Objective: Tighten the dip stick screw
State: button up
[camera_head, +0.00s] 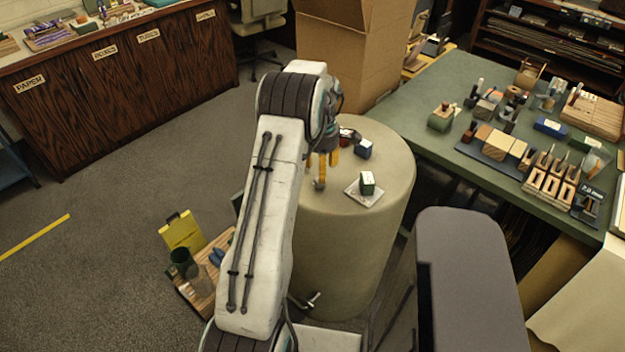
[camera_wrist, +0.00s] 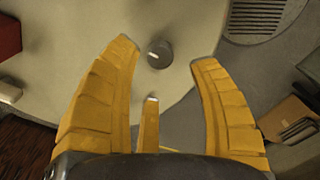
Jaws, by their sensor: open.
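A small round grey knob with a pale slot-like mark, which looks like the dip stick screw (camera_wrist: 159,55), sits near the edge of the pale round-topped drum in the wrist view. In the head view it shows as a small grey piece (camera_head: 319,185) just below my fingers. My gripper (camera_head: 321,161) has yellow fingers and hangs over the drum top. In the wrist view my gripper (camera_wrist: 164,52) is open, with the knob between the two outer fingertips and apart from both. A third, shorter finger shows below the knob. The head view does not clearly show any gap in height.
A crowded green table (camera_head: 440,88) adjoins right; a cardboard box (camera_head: 345,55) stands behind. Open floor lies left.

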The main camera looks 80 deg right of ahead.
jog(key=shift+f+p, duration=0.35)
jog(key=shift+f, duration=2.25)
jog(key=shift+c, duration=0.2)
grip_shut()
